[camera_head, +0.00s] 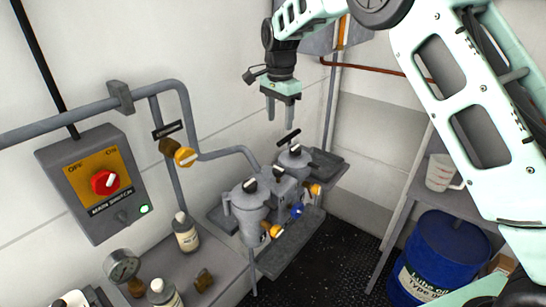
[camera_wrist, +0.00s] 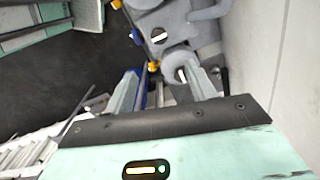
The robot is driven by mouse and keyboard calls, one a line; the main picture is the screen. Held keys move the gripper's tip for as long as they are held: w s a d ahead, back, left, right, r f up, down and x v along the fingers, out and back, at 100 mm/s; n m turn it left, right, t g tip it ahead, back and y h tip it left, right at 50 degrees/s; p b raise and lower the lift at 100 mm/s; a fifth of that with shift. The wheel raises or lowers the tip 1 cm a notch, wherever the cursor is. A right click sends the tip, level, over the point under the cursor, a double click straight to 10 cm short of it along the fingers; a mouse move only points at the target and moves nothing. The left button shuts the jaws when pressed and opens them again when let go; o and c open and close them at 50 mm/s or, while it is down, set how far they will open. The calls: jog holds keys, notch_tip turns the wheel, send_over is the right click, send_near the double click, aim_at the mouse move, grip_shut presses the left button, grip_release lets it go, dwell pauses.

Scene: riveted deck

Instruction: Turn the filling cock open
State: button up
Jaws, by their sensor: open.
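Several small cocks show, and I cannot tell which is the filling cock. One with a round yellow handle (camera_head: 185,157) is on the wall pipe, under a small black label too small to read. On the twin grey filter housings are a front yellow handle (camera_head: 275,231), a blue handle (camera_head: 297,209) and a rear yellow handle (camera_head: 316,190). The wrist view shows a yellow handle (camera_wrist: 153,66) and a blue handle (camera_wrist: 136,36). My gripper (camera_head: 280,116) is open and empty, pointing down above the rear housing, apart from all handles. Its fingers also show in the wrist view (camera_wrist: 166,84).
A main switch box (camera_head: 92,182) with a red knob and lit green lamp is on the left wall. A blue drum (camera_head: 436,254) stands at right. Grey pipes run along the wall.

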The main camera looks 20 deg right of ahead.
aim_at(279, 168)
notch_tip(279, 168, down, 17)
jog(key=p, duration=0.5)
jog(key=shift+s+r+p, duration=0.1)
jog(key=shift+r+p, duration=0.05)
jog(key=shift+p, duration=0.25)
jog(key=c, duration=1)
